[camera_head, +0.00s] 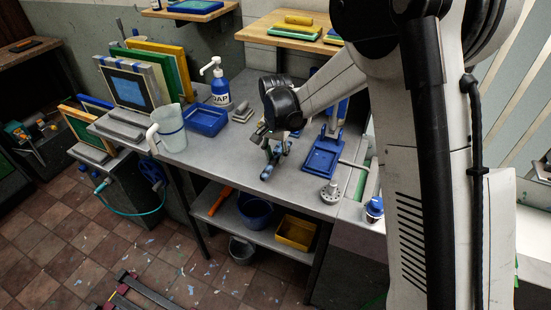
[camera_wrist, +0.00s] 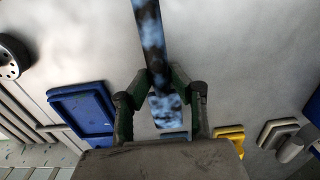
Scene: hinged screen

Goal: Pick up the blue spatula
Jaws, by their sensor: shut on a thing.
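The blue spatula (camera_wrist: 150,38) shows in the wrist view as a long strip mottled in blue, pale and dark patches. It runs from the top edge down between my fingers. My gripper (camera_wrist: 159,84) is shut on it, with one green-and-dark finger on each side. In the head view my gripper (camera_head: 273,150) points down over the middle of the grey worktable (camera_head: 235,165). Small blue patches show at its fingers there, but the spatula's outline is hard to make out. I cannot tell whether the spatula touches the table.
A blue tray (camera_head: 206,120), a soap bottle (camera_head: 220,90) and a clear jug (camera_head: 170,128) stand left of my gripper. A blue stand with a flat base (camera_head: 323,158) is close on the right. A grey knobbed part (camera_head: 329,193) sits near the front edge.

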